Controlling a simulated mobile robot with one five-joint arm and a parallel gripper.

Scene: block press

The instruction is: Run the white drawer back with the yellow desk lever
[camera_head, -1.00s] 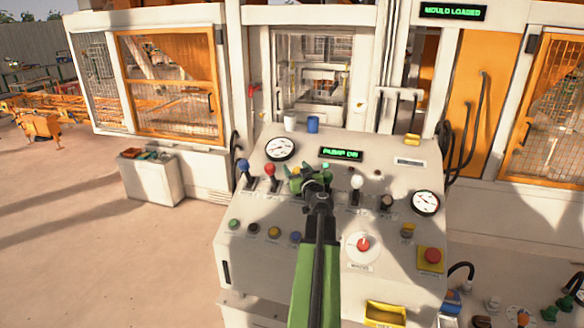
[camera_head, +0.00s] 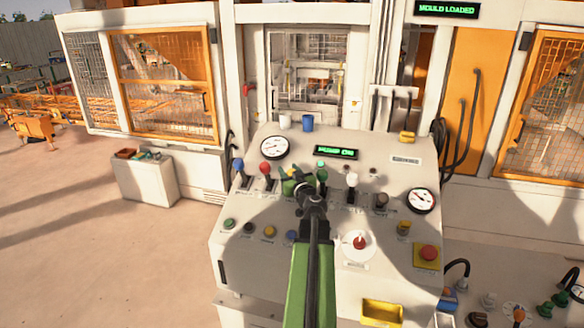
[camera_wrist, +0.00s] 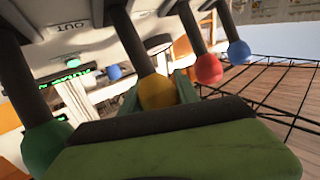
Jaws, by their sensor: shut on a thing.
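My gripper (camera_head: 298,184) is over the desk's lever row, and its green jaws are shut on the yellow knob (camera_wrist: 157,92) of the yellow desk lever. The knob sits between the jaws in the wrist view, with its dark shaft (camera_wrist: 132,40) rising behind it. In the head view my gripper hides the yellow knob. The white drawer cannot be picked out with certainty; behind the desk is the press window (camera_head: 308,75).
The red knob (camera_head: 265,168) and blue knob (camera_head: 238,164) stand left of my gripper. A green knob (camera_head: 321,172) is close on its right, then a white knob (camera_head: 351,180). The desk display (camera_head: 335,152) is lit green, and the upper sign (camera_head: 447,9) reads "MOULD LOADED".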

